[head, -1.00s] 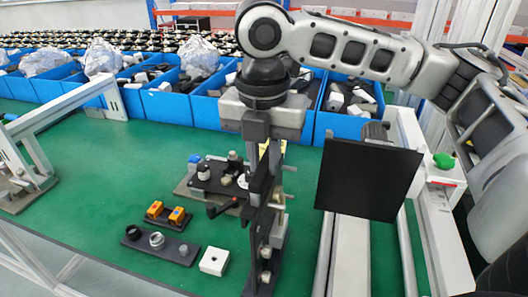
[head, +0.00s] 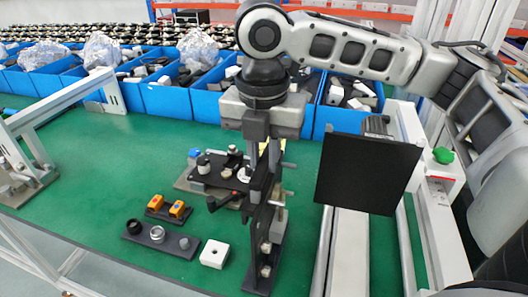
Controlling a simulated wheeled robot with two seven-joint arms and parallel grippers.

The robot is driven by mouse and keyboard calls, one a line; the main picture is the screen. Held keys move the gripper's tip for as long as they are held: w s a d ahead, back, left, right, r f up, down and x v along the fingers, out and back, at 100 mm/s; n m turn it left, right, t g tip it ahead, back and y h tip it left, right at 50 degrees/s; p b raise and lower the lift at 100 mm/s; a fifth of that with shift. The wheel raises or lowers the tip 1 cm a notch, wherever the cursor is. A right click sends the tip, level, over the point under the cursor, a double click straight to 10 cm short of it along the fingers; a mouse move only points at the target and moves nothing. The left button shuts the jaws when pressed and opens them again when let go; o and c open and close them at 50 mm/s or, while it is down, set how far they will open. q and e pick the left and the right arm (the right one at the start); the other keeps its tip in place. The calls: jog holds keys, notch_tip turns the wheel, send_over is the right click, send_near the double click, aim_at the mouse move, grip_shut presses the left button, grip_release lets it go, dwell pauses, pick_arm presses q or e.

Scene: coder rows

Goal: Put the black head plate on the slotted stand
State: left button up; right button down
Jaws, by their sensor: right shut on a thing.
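My right gripper (head: 263,160) points down in the middle of the head view, with its jaws shut on the black head plate (head: 261,185). The plate is seen nearly edge-on and hangs upright below the fingers. The slotted stand (head: 258,283) is a dark upright fixture on a narrow base, directly below the gripper. The plate overlaps the stand's upper part in the picture. I cannot tell whether they touch or whether the plate is in a slot. My left gripper is not in view.
A black panel (head: 367,172) stands right. Blue bins (head: 167,98) line the back. Green tabletop is free at left.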

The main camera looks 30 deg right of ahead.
jog(key=c, duration=1.3)
grip_release()
jog(key=shift+f, duration=0.1)
jog(key=shift+o, duration=0.2)
jog(key=shift+f, duration=0.1)
notch_tip(320, 180, up, 16)
jog(key=shift+s+a, duration=0.3)
